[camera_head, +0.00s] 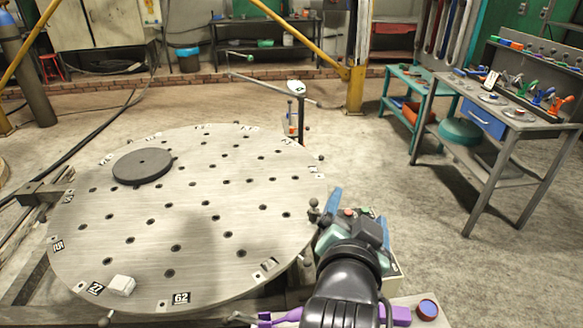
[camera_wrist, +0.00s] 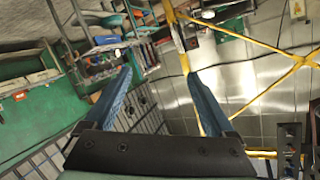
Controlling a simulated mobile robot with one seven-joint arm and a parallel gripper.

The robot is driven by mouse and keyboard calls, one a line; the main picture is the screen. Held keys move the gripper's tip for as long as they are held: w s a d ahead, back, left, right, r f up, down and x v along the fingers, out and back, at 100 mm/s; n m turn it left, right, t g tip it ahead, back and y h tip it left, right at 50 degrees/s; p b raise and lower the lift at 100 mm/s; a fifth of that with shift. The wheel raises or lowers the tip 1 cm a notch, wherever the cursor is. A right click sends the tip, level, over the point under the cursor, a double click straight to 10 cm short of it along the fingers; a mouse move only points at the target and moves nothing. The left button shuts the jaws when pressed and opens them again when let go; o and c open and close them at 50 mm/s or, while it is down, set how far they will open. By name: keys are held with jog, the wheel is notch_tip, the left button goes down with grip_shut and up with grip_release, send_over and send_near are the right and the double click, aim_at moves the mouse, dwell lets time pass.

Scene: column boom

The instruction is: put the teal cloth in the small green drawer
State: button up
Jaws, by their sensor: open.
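My gripper (camera_head: 357,213) is at the lower middle of the head view, just off the right edge of the round metal table. It also shows in the wrist view (camera_wrist: 160,78), where its two blue fingers stand apart with nothing between them. I cannot make out a teal cloth in either view. I see no small green drawer; the one drawer front I can tell is blue (camera_head: 483,118), under the top of the grey workbench (camera_head: 520,119) at the right.
A teal rounded object (camera_head: 460,132) sits below the workbench top. A yellow post (camera_head: 357,60) stands behind. Open floor lies between table and workbench.

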jog(key=s+a+r+n+t+y, duration=0.1)
jog(key=a+r+n+t, duration=0.15)
jog(key=r, duration=0.65)
jog(key=a+r+n+t, duration=0.1)
jog(key=a+r+t, duration=0.25)
jog(key=r, duration=0.55)
jog(key=s+a+r+n+t+y, duration=0.1)
jog(key=s+a+r+n+t, duration=0.1)
jog(key=s+r, duration=0.4)
jog(key=s+a+r+n+t+y, duration=0.2)
jog(key=s+r+t, duration=0.3)
jog(key=r, duration=0.7)
jog(key=shift+s+a+r+n+y, duration=0.3)
jog(key=shift+s+a+n, duration=0.15)
jog(key=shift+a+n, duration=0.25)
jog(key=shift+f, duration=0.15)
jog(key=shift+c, duration=0.3)
